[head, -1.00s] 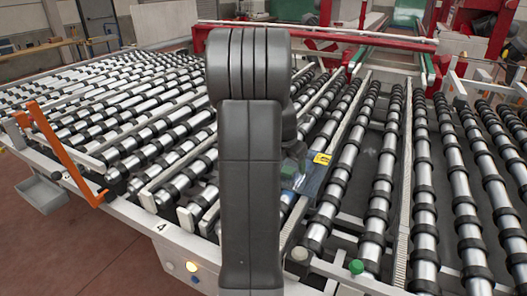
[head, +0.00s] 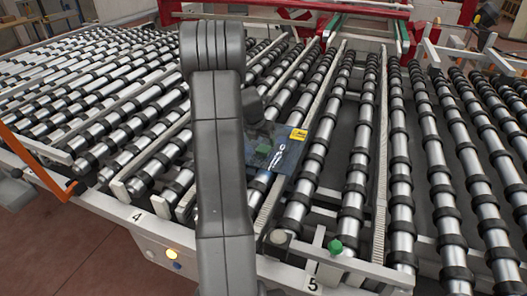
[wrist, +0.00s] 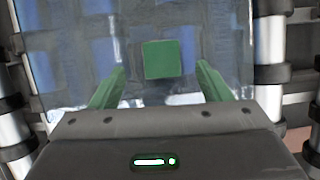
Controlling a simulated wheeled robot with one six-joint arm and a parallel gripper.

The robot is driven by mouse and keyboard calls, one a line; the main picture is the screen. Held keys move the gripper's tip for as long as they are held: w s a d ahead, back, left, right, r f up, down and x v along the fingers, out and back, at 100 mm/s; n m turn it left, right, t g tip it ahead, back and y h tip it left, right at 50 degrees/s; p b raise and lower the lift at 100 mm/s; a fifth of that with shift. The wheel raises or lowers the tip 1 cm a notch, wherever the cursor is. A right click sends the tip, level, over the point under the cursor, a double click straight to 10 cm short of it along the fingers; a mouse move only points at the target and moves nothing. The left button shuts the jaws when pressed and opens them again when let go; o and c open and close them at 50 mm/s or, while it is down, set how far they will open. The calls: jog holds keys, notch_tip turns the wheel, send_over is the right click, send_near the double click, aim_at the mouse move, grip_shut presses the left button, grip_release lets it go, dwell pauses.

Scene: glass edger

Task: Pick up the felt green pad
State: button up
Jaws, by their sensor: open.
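The felt green pad (wrist: 161,59) is a small green square lying on a clear glass pane (wrist: 215,45) in the wrist view. My gripper (wrist: 160,69) is open, with its two green fingers on the left and right, pointing towards the pad. The pad shows between and just beyond the fingertips, and nothing is held. In the head view my arm hides most of the gripper. A small green patch shows on the pane there, but I cannot tell whether it is the pad or a finger.
The pane rests on a bed of rollers (head: 315,150) with black rings. A yellow label (head: 298,134) is on its corner. A green button (head: 335,246) stands on the front frame. An orange bar (head: 40,165) is at the left. Red machine beams cross the back.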

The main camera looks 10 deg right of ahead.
aim_at(263, 149)
jog(key=b+x, duration=0.1)
jog(key=x, duration=0.1)
jog(key=b+x, duration=0.1)
jog(key=x, duration=0.2)
jog(key=shift+s+f, duration=0.15)
jog(key=shift+s, duration=0.05)
jog(key=shift+a, duration=0.1)
jog(key=c, duration=1.1)
